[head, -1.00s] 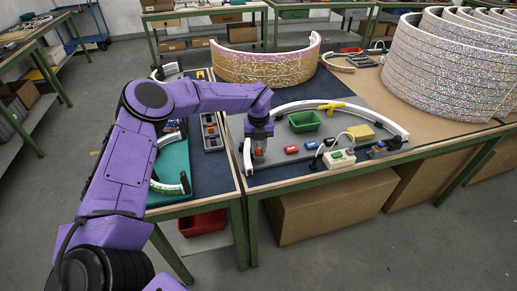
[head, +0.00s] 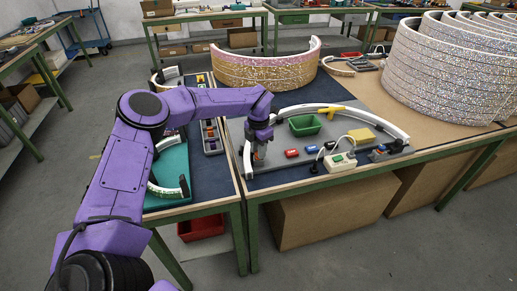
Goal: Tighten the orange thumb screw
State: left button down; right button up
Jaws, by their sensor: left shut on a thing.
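My left gripper (head: 258,148) points straight down over the left end of the grey fixture board (head: 292,166) and is shut on the orange thumb screw (head: 257,156). The fingers hide most of the screw, and only a little orange shows between them. The screw is at the left end of the white curved arc (head: 330,107) that lies on the board. I cannot tell how far down the screw sits. My right gripper is not in view.
A green tray (head: 305,125), a yellow block (head: 361,135), a red piece (head: 291,153), a blue piece (head: 310,146) and a white box with a cable (head: 340,161) are on the board. A glittering curved band (head: 262,72) stands behind. Tall glitter arcs (head: 440,70) stand at right.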

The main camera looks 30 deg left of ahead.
pick_arm(q)
jog(key=m, duration=0.3)
jog(key=shift+w+a+r+m, duration=0.1)
jog(key=shift+w+r+m, duration=0.05)
jog(key=shift+r+m, duration=0.15)
jog(key=m+p, duration=0.1)
jog(key=m, duration=0.3)
jog(key=shift+r+m, duration=0.1)
jog(key=shift+m, duration=0.2)
jog(key=m+p, duration=0.1)
jog(key=m, duration=0.3)
jog(key=shift+w+m, duration=0.1)
jog(key=shift+m, duration=1.7)
jog(key=c, duration=1)
grip_release()
jog(key=shift+o, duration=0.8)
jog(key=shift+f, duration=0.2)
